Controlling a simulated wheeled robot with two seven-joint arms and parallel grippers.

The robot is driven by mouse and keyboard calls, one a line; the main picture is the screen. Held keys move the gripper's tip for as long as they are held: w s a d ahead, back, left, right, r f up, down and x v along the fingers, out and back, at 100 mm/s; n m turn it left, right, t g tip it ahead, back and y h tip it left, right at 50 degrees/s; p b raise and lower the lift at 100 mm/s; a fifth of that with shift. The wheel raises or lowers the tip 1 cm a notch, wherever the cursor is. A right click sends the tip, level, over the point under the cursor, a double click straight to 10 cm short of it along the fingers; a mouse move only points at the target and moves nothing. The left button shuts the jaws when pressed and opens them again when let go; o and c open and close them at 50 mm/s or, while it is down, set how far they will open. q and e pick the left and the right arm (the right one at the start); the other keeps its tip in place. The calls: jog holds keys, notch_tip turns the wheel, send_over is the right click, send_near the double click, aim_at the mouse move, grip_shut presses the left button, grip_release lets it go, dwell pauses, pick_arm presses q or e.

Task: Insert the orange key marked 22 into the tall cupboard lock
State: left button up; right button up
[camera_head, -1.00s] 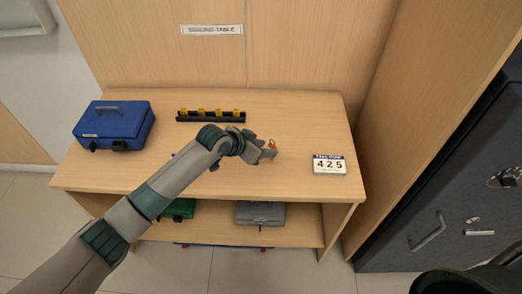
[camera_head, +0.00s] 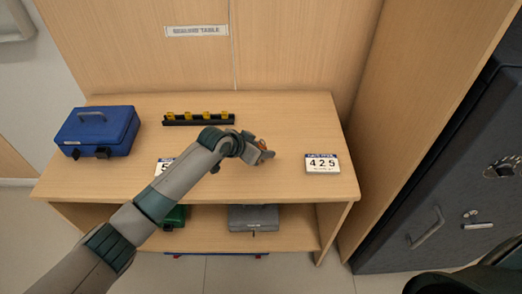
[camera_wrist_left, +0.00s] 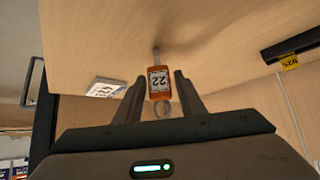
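The orange key tag marked 22 (camera_wrist_left: 158,83) sits between the fingers of my left gripper (camera_wrist_left: 160,78). Its ring is toward the palm and its metal shaft points away. In the head view, my left gripper (camera_head: 268,156) is above the table, with a bit of the orange key (camera_head: 261,143) showing. The fingers flank the tag closely and appear shut on it. The tall dark cupboard (camera_head: 400,245) stands at the right, with a handle (camera_head: 427,229), a round dial (camera_head: 503,167) and small silver fittings (camera_head: 472,213); which is the lock is unclear. My right gripper is out of view.
The wooden table (camera_head: 290,115) holds a blue box (camera_head: 98,131), a black rack (camera_head: 199,120) with yellow tags, and a "425" card (camera_head: 322,163). Another card is partly hidden by my arm. Green (camera_head: 175,216) and grey (camera_head: 253,217) boxes sit below. A wooden panel (camera_head: 420,95) stands between table and cupboard.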

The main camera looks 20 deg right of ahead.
aim_at(262, 139)
pick_arm(q)
jog(key=c, duration=0.7)
jog(key=shift+r, duration=0.15)
jog(key=shift+r+p, duration=2.25)
jog(key=shift+r, duration=0.1)
jog(key=shift+a, duration=0.1)
jog(key=w+a+r+n+t+y+b, duration=0.1)
jog(key=w+a+r+n+t, duration=0.15)
jog(key=a+r, duration=0.65)
jog(key=s+a+r+n+y, duration=0.2)
jog(key=a+r, duration=0.4)
jog(key=a, duration=0.4)
jog(key=s+a+r+n+t+y+b, duration=0.1)
jog(key=s+a+r+n+y, duration=0.1)
jog(key=a+r+n, duration=0.2)
jog(key=s+a+r+n+t+y+b, duration=0.1)
jog(key=s+a+r+n+y, duration=0.1)
jog(key=a+r, duration=0.7)
jog(key=shift+s+a+r+n+y, duration=0.15)
jog(key=shift+a+n, duration=0.15)
jog(key=shift+a, duration=0.9)
jog(key=shift+s+a+r+n+y, duration=0.1)
jog(key=shift+a+n+y, duration=0.15)
jog(key=shift+a, duration=1)
jog(key=shift+s+a+r+n+y, duration=0.15)
jog(key=shift+a+n, duration=0.15)
jog(key=shift+a, duration=0.9)
